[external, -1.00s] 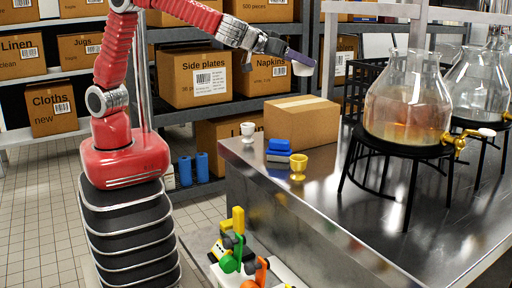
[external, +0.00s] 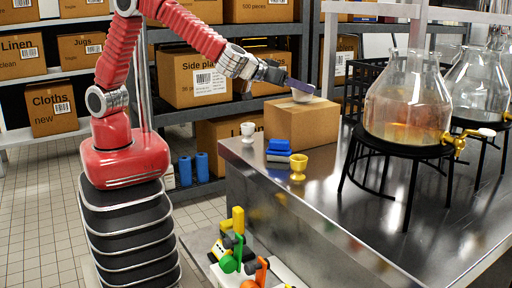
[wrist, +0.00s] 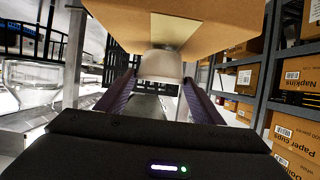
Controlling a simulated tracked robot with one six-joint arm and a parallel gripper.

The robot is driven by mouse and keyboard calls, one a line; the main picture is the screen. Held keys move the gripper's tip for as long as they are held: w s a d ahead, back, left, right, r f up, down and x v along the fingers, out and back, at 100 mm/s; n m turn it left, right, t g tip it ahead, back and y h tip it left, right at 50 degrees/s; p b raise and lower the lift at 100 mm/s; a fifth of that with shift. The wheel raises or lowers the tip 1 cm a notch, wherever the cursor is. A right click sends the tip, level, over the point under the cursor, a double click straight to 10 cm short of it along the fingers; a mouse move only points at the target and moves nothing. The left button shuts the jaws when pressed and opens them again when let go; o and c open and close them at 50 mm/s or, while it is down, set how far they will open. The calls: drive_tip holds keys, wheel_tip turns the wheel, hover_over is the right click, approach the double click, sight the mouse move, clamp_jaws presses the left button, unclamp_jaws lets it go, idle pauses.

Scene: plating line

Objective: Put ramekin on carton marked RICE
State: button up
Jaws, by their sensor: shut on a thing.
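A white ramekin (external: 302,95) is held between the fingers of my gripper (external: 300,86), at the top of a brown carton (external: 296,126). I cannot tell whether the ramekin touches the carton top. The carton stands on the steel counter; its visible sides look plain and no RICE marking shows. In the wrist view the ramekin (wrist: 161,66) sits between the two purple fingers of my gripper (wrist: 159,84), with the carton (wrist: 110,22) just beyond and a pale tape strip on it.
A white cup (external: 248,130), blue blocks (external: 281,150) and a yellow cup (external: 298,165) stand on the counter (external: 340,205) near the carton. Glass dispensers (external: 408,105) on black stands are at the right. Shelves with labelled boxes (external: 193,80) stand behind.

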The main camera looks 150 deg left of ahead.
drive_tip(key=shift+f, duration=0.4)
drive_tip(key=o, duration=1.1)
drive_tip(key=shift+f, duration=0.1)
drive_tip(key=v, duration=1.2)
drive_tip(key=shift+d, duration=0.1)
